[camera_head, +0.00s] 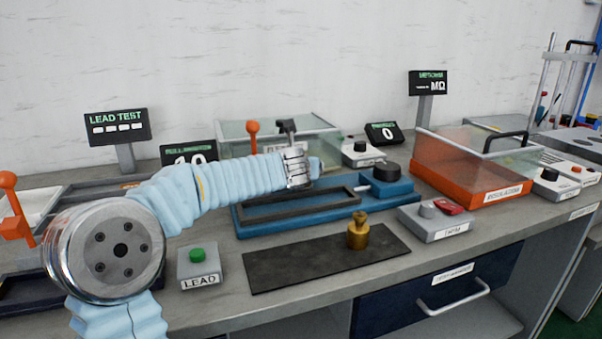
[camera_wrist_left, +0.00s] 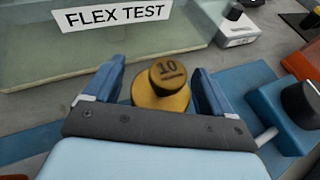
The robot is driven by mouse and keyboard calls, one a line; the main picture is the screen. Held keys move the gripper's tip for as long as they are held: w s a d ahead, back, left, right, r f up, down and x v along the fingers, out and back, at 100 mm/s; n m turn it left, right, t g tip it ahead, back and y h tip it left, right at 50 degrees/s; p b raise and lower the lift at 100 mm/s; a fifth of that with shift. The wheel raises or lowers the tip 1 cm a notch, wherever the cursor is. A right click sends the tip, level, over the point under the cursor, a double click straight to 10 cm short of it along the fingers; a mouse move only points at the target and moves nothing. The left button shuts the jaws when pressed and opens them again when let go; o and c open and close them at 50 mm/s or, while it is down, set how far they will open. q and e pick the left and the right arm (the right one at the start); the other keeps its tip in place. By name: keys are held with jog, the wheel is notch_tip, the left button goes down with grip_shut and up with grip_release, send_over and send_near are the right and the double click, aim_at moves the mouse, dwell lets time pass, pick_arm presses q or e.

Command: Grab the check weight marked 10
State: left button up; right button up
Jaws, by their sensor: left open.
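The brass check weight marked 10 (camera_wrist_left: 168,72) shows in the left wrist view, its round knob carrying the number above a wider body. It lies between the two blue fingers of my left gripper (camera_wrist_left: 163,82), which is open around it; I cannot tell whether either finger touches it. In the head view my left gripper (camera_head: 315,168) reaches over the back of the blue fixture (camera_head: 330,215), and the weight marked 10 is hidden behind the hand. My right gripper is not in view.
Another brass weight (camera_head: 358,236) stands on the dark mat (camera_head: 300,265) in front. The clear flex test box (camera_wrist_left: 100,45) is just beyond the fingers. A black knob (camera_head: 387,171) on a blue block (camera_head: 390,187) is close on the right. An orange-based box (camera_head: 470,190) stands farther right.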

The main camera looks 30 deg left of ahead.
pick_arm(q)
jog(key=shift+c, duration=0.4)
grip_shut()
jog(key=shift+r, duration=0.15)
